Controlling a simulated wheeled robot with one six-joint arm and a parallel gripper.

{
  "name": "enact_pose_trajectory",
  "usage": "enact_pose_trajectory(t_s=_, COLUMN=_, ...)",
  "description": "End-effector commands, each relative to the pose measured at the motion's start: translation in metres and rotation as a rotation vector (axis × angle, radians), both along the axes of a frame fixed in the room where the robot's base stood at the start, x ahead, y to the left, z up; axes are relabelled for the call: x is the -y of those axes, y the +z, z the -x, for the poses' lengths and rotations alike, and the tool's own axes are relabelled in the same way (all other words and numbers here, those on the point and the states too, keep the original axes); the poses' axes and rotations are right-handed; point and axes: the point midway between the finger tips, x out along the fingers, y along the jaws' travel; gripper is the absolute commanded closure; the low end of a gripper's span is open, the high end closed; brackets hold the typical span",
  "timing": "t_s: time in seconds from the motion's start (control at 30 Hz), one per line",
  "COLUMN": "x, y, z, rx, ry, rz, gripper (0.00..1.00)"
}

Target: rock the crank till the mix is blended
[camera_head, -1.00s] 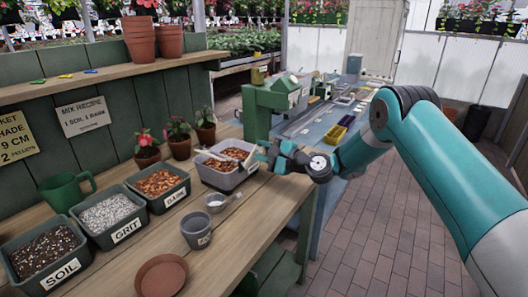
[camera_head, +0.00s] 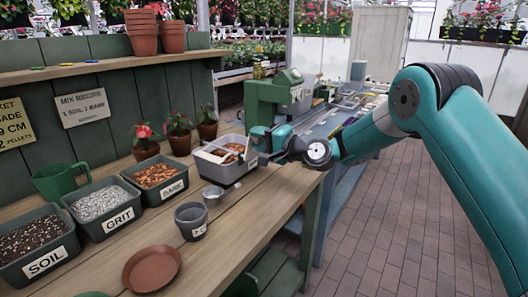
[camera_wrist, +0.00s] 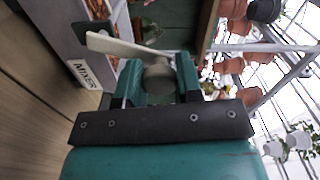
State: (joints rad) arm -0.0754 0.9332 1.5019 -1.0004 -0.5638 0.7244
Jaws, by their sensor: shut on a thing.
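The mixer (camera_head: 240,170) is a grey tub with brown mix in it, at the far end of the workbench. Its label also shows in the wrist view (camera_wrist: 84,73). The crank (camera_wrist: 122,46) is a pale flat arm with a grey round knob (camera_wrist: 159,78) at its end. My gripper (camera_wrist: 156,86) is shut on the knob, one jaw on each side. In the head view my gripper (camera_head: 262,141) is at the tub's right side, and the knob is hidden there. How well the mix is blended I cannot tell.
Bins of bark (camera_head: 157,180), grit (camera_head: 104,209) and soil (camera_head: 38,246) line the bench's left. A small grey pot (camera_head: 191,220), a metal cup (camera_head: 212,196) and a terracotta saucer (camera_head: 152,268) lie in front. Potted flowers (camera_head: 178,135) and a green machine (camera_head: 268,100) stand behind.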

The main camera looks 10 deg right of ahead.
Motion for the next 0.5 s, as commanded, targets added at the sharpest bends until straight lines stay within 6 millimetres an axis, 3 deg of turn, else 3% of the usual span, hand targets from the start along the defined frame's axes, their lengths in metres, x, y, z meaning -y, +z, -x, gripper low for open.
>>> enact_pose_trajectory(t_s=0.5, x=-0.022, y=-0.001, z=0.021, rx=0.385, ry=0.000, rz=0.318, gripper=1.00)
